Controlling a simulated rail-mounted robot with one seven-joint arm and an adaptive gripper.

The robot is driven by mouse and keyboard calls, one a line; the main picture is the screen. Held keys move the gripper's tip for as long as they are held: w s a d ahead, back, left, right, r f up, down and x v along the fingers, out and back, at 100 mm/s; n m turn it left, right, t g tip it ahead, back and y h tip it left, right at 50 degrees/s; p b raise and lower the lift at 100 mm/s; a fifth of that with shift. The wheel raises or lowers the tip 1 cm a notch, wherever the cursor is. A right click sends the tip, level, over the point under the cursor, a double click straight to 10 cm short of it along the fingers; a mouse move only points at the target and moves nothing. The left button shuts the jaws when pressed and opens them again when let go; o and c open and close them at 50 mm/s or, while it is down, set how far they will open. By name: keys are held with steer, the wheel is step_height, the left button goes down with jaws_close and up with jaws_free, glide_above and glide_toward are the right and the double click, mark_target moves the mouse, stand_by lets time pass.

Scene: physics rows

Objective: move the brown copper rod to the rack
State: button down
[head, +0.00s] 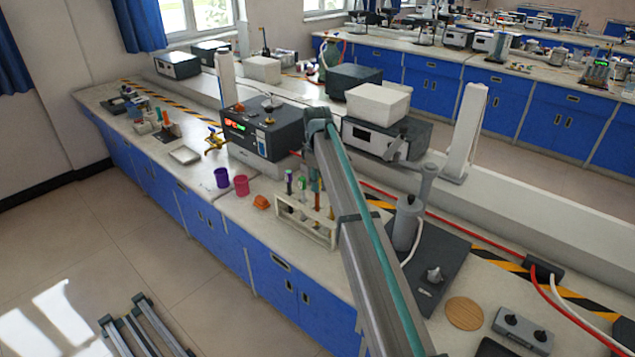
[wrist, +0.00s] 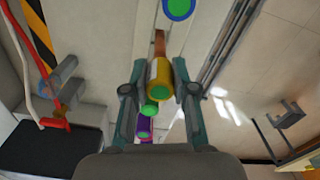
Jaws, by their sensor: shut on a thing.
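The white rack (head: 302,229) stands near the front edge of the bench in the head view, with several colored rods upright at it. In the wrist view my gripper (wrist: 159,68) is shut on the brown copper rod (wrist: 160,44), around its yellow sleeve with a green end. In the head view an orange-brown rod (head: 317,190) stands upright at the rack's right part, close to my arm. I cannot tell whether the held rod's lower end is inside the rack. Green (wrist: 150,108) and purple (wrist: 145,133) rod ends show near the fingers.
A dark instrument with a red display (head: 255,130) stands behind. A stand on a black base (head: 428,285) is right of my arm.

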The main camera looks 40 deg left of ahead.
steer(key=shift+f+b, duration=0.3)
steer(key=shift+f, duration=0.85)
steer(key=shift+c, duration=2.3)
jaws_free()
steer(key=shift+r, duration=0.1)
steer(key=shift+r+p, duration=1.65)
steer(key=shift+r, duration=1.75)
